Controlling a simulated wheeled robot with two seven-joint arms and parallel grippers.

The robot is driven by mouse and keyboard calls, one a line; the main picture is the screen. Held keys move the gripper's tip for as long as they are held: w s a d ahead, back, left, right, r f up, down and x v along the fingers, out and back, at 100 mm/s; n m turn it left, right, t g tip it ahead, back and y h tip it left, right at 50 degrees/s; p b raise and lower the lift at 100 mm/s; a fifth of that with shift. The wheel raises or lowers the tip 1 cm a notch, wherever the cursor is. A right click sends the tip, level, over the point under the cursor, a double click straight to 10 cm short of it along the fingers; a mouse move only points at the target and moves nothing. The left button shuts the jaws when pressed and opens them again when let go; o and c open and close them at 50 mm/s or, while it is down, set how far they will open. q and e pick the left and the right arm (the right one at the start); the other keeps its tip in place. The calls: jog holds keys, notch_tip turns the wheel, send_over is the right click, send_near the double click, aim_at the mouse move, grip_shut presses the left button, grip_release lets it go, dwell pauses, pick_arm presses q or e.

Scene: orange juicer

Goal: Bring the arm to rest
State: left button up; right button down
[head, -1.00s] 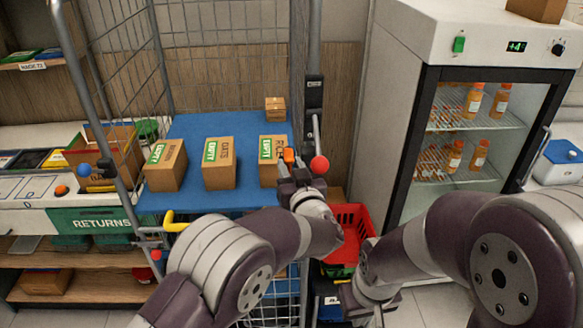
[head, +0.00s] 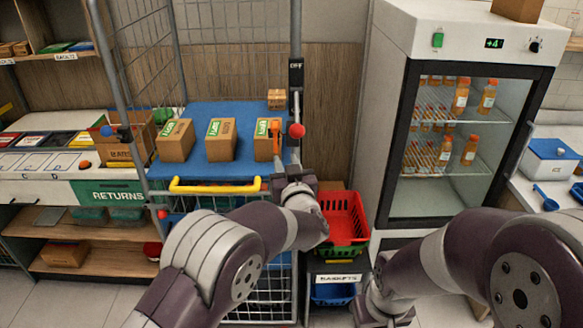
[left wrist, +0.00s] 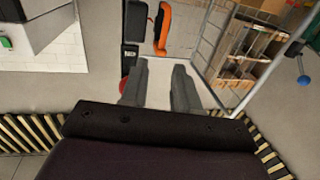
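My left arm reaches in from the left in the head view, its gripper (head: 284,166) just below a red ball knob (head: 297,130) and an orange handle (head: 275,130). In the left wrist view the two grey fingers of the left gripper (left wrist: 161,82) stand apart with nothing between them. The orange handle (left wrist: 162,28) shows beyond the fingertips, beside a black panel (left wrist: 134,30). The red knob is partly hidden by one finger there. My right arm is at the lower right of the head view; its fingers are not visible.
A wire cage trolley with a blue shelf (head: 222,115) holds several cardboard boxes. Its yellow handle (head: 215,187) faces me. A red basket (head: 343,217) stands right of my left gripper. A glass-door fridge (head: 450,130) is at right, a returns counter (head: 107,193) at left.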

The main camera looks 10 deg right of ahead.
pick_arm(q)
jog(key=s+d+f+m+g+h, duration=0.1)
jog(key=s+f+m+g+h, duration=0.2)
jog(key=f, duration=0.4)
jog(key=s+d+f+m+g+h, duration=0.1)
jog(key=s+d+f+g+h, duration=0.1)
jog(key=s+f+g, duration=0.35)
jog(key=s+a+f+n+g+y, duration=0.2)
jog(key=s+a+g, duration=0.6)
jog(key=s+a, duration=1.7)
jog(key=shift+a+n+y+b, duration=0.35)
jog(key=shift+a+y, duration=0.25)
jog(key=shift+a, duration=0.4)
